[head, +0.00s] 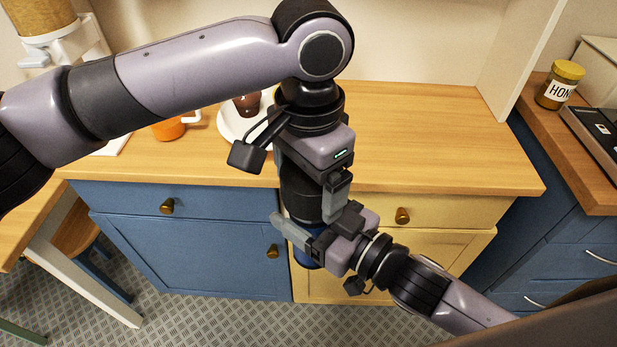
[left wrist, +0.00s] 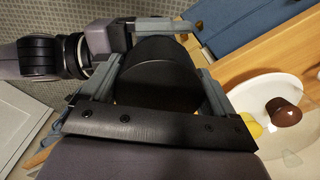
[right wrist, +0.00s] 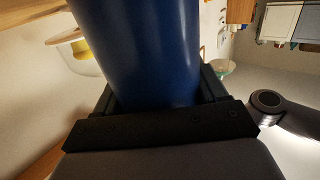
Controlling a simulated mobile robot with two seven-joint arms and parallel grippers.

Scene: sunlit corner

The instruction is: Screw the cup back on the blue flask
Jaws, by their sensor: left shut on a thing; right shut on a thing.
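The black cup (head: 300,190) is upright, top end up, in line above the blue flask (head: 303,250). My left gripper (head: 314,192) reaches down from above and is shut on the cup. In the left wrist view the cup's dark end (left wrist: 158,75) lies between both fingers. My right gripper (head: 305,236) comes from the lower right and is shut on the flask, whose blue wall (right wrist: 140,50) fills the right wrist view. The flask is held in front of the counter. The fingers hide the joint, so I cannot tell how far the cup is seated.
The wooden counter (head: 420,140) behind is mostly clear. A white plate (head: 232,128) with a brown item (head: 247,104) and an orange mug (head: 170,129) stand at its left. Blue (head: 190,245) and yellow cabinets are just behind the flask. A honey jar (head: 560,85) stands far right.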

